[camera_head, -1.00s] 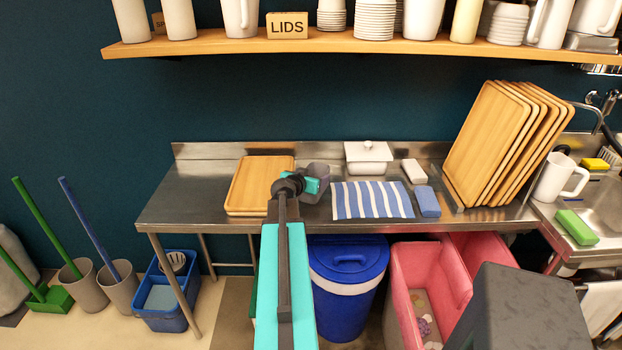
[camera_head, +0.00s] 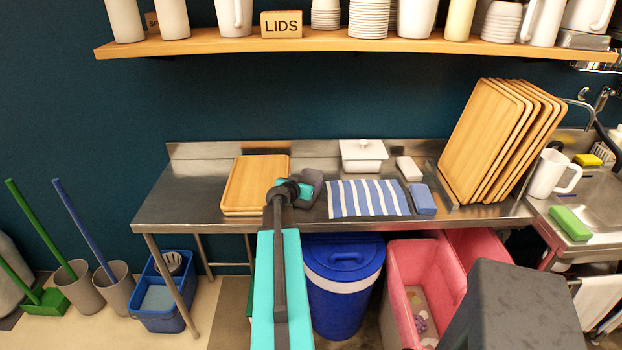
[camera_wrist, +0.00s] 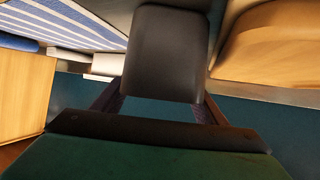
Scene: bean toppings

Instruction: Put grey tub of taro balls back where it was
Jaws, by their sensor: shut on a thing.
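The grey tub (camera_head: 313,180) is at the middle of the steel counter, between a wooden tray and a striped towel. My gripper (camera_head: 303,189) is shut on it, with the arm in front hiding part of the tub. In the wrist view the tub (camera_wrist: 168,50) fills the space between the two fingers of my gripper (camera_wrist: 160,104), one finger on each side. The tub looks tilted. Its contents are not visible, and I cannot tell whether it touches the counter.
The wooden tray (camera_head: 254,181) lies left of the tub, and the striped towel (camera_head: 368,198) lies to the right. A white lidded dish (camera_head: 363,156) stands behind. A blue sponge (camera_head: 423,199) and upright wooden trays (camera_head: 485,140) are further right. A shelf (camera_head: 340,45) hangs above.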

